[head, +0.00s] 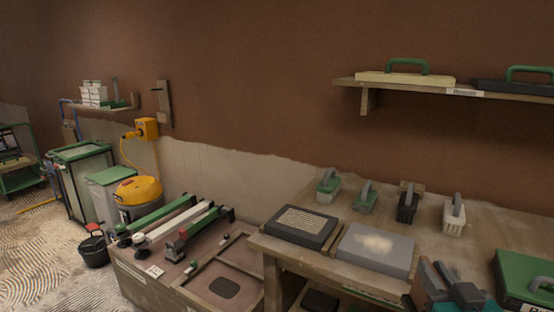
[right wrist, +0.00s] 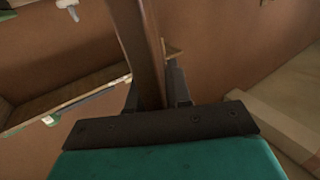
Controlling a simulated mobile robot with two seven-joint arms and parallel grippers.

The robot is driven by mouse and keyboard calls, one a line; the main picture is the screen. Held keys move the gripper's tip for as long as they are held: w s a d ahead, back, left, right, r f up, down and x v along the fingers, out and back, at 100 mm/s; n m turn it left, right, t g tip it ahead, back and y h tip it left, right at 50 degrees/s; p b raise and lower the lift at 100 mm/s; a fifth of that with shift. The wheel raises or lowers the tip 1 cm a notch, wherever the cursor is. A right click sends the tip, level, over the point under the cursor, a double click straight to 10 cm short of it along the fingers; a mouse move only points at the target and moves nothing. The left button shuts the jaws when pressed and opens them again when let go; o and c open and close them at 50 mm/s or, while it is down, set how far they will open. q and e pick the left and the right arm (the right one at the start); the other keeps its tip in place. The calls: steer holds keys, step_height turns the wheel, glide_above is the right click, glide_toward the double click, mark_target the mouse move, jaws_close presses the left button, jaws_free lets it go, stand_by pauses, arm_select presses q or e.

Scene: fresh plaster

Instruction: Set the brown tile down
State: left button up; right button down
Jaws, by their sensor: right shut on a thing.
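My right gripper (head: 447,282) is at the lower right of the head view, over the front part of the workbench (head: 484,238). In the right wrist view my right gripper (right wrist: 154,92) is shut on the brown tile (right wrist: 140,45). The tile shows nearly edge-on as a narrow brown strip between the dark fingers and runs out past the top edge. My left gripper is not in view.
On the workbench lie a dark box with a ribbed top (head: 302,226), a grey slab (head: 376,249) and a green case (head: 525,278). Several handled tools stand behind, including a white one (head: 454,216). A wall shelf (head: 450,89) hangs above. A low wooden bench (head: 190,285) is left.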

steer(key=s+a+f+n+y, duration=0.3)
steer(key=s+a+f+y, duration=0.2)
arm_select(q)
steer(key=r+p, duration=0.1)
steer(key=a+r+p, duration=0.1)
steer(key=p, duration=0.1)
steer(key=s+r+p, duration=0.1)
steer(key=p, duration=0.1)
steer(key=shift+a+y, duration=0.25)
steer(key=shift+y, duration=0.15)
arm_select(e)
steer(key=a+r+m+h, duration=0.2)
steer(key=a+r+h, duration=0.1)
steer(key=r, duration=0.3)
steer(key=shift+w+a+h, duration=0.2)
steer(key=shift+w+h, duration=0.15)
steer(key=shift+h, duration=0.15)
